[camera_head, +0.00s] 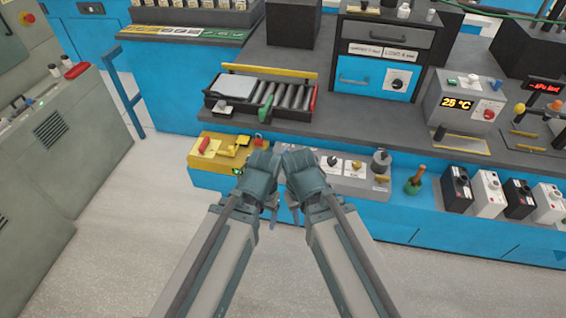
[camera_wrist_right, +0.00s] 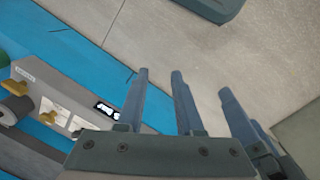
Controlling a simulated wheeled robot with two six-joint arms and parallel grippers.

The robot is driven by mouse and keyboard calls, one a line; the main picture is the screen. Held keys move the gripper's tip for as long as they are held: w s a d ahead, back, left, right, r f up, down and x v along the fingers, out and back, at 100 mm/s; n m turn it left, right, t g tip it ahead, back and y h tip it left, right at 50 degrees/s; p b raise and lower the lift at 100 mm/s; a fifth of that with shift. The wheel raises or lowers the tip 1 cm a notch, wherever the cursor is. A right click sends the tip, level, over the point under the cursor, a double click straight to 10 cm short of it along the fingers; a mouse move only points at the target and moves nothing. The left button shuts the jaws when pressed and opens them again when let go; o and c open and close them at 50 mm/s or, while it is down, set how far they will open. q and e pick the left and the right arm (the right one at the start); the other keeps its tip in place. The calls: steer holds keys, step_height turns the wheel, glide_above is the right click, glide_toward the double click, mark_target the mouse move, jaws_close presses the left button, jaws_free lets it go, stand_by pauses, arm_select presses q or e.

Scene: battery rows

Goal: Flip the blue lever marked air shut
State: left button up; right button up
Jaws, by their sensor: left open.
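No blue lever marked air can be made out in either view; my grippers and wrists cover part of the control panels. My left gripper (camera_head: 267,212) is open and empty, low in front of the bench. My right gripper (camera_head: 294,212) is beside it, close to it, also empty. A grey panel with knobs and small switches (camera_head: 342,188) lies just right of my right gripper. Its labels are too small to read.
A yellow box with red and yellow handles (camera_head: 201,164) is left of my left wrist. A roller tray (camera_head: 290,97) stands behind. The floor (camera_head: 130,240) is clear.

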steer(key=w+m+y, duration=0.1)
steer(key=w, duration=0.2)
steer(key=w+a+t, duration=0.1)
steer(key=w, duration=0.2)
steer(key=w+m+t+y, duration=0.1)
steer(key=w, duration=0.2)
steer(key=shift+a+f+m+y+b, duration=0.15)
steer(key=shift+m+y+b, duration=0.15)
steer(key=shift+b, duration=0.05)
jaws_close()
steer(key=w+d+r+m+t+y, duration=0.1)
steer(key=w+r+m+t+y, duration=0.1)
steer(key=w, duration=0.9)
steer(key=r+m+t, duration=0.1)
steer(key=m+t, duration=0.1)
steer(key=shift+w+d+r+t+b, duration=0.15)
steer(key=shift+w+d+t+b, duration=0.15)
steer(key=shift+d+t, duration=0.1)
